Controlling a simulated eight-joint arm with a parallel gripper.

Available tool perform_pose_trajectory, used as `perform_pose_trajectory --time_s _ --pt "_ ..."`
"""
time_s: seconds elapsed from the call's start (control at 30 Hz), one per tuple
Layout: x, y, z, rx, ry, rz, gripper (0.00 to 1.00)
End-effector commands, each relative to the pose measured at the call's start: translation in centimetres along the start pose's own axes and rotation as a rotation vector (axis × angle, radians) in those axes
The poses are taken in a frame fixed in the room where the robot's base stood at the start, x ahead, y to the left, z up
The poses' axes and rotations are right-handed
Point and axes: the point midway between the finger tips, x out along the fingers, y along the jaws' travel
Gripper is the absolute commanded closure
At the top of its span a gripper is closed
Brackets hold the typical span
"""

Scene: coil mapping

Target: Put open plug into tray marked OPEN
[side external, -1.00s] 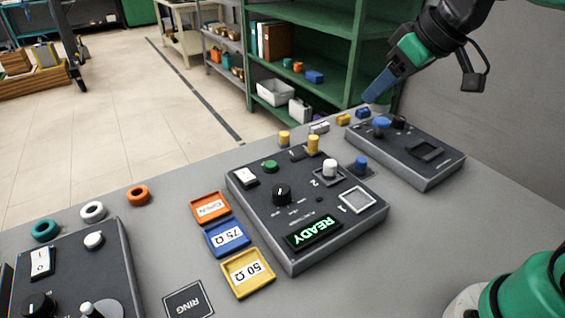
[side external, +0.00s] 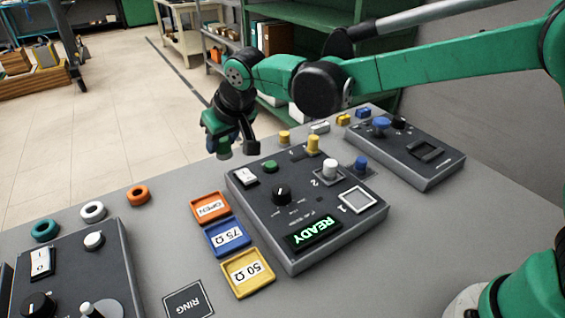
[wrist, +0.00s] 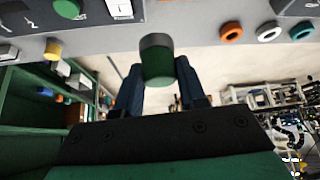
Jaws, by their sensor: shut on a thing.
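My gripper (side external: 222,150) hangs pointing down at the table's far edge, left of the middle test box. In the wrist view its dark blue fingers (wrist: 157,85) are shut on a short cylindrical plug, green with a dark grey end (wrist: 157,62). The orange tray marked OPEN (side external: 224,214) lies flat on the table and looks empty. It is nearer the camera than my gripper and below it in the picture. The tray is not visible in the wrist view.
The blue 75 Ω tray (side external: 213,245) and yellow 50 Ω tray (side external: 232,288) continue the row. The middle box (side external: 300,262) with raised knobs and READY display stands right of them. Orange (side external: 138,196), white and teal rings lie left. Several small plugs stand behind the box.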

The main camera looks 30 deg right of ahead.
Motion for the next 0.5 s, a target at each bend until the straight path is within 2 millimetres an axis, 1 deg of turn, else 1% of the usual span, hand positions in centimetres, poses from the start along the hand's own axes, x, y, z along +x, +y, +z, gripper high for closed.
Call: perform_pose_trajectory --time_s 0.03,0.1,0.2,0.3,0.5 --pt "1.2 -1.2 0.2 -0.004 0.004 -0.002 1.00" --pt "2.4 -2.5 0.6 -0.001 0.009 -0.001 1.00" --pt "3.6 -3.7 1.0 0.002 0.014 -0.001 1.00" --pt "4.2 -4.3 1.3 0.005 0.017 0.000 1.00" --pt "5.3 -4.4 1.9 0.006 0.018 0.000 1.00"
